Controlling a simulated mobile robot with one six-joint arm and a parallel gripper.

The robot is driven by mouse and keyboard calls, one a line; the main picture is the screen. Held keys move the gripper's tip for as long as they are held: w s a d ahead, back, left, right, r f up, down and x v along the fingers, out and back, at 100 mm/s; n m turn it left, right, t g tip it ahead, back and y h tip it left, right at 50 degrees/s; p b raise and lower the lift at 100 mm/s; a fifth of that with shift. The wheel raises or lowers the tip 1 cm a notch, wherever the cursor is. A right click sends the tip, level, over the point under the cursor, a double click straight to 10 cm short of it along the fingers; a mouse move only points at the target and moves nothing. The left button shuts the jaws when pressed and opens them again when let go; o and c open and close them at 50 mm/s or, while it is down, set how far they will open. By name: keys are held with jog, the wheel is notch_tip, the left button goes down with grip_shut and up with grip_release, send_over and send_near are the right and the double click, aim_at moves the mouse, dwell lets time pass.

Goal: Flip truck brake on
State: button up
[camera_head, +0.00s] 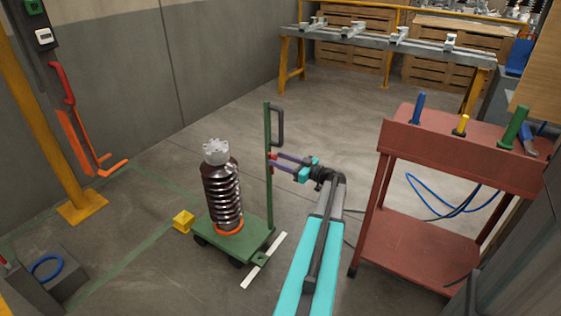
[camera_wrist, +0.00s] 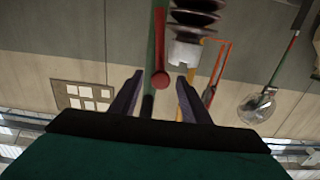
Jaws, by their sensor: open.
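The truck (camera_head: 252,228) is a low green cart with a tall green post (camera_head: 268,190) and a dark handle at its top. A brown ribbed isolator (camera_head: 223,195) stands upright on its deck. A small red lever (camera_head: 271,157), probably the brake, shows on the post; it also shows as a red bar with a rounded end in the wrist view (camera_wrist: 160,50). My gripper (camera_head: 278,163) is open at the post, beside the lever. In the wrist view its fingertips (camera_wrist: 160,78) lie either side of the lever's end; I cannot tell if they touch it.
A red-brown bench (camera_head: 420,150) with upright tools stands at right. An orange hook (camera_head: 85,150) hangs at left by a yellow post. A yellow block (camera_head: 183,221) lies beside the truck. A long rack (camera_head: 390,45) stands at the back; the floor before it is clear.

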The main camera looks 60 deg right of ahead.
grip_shut()
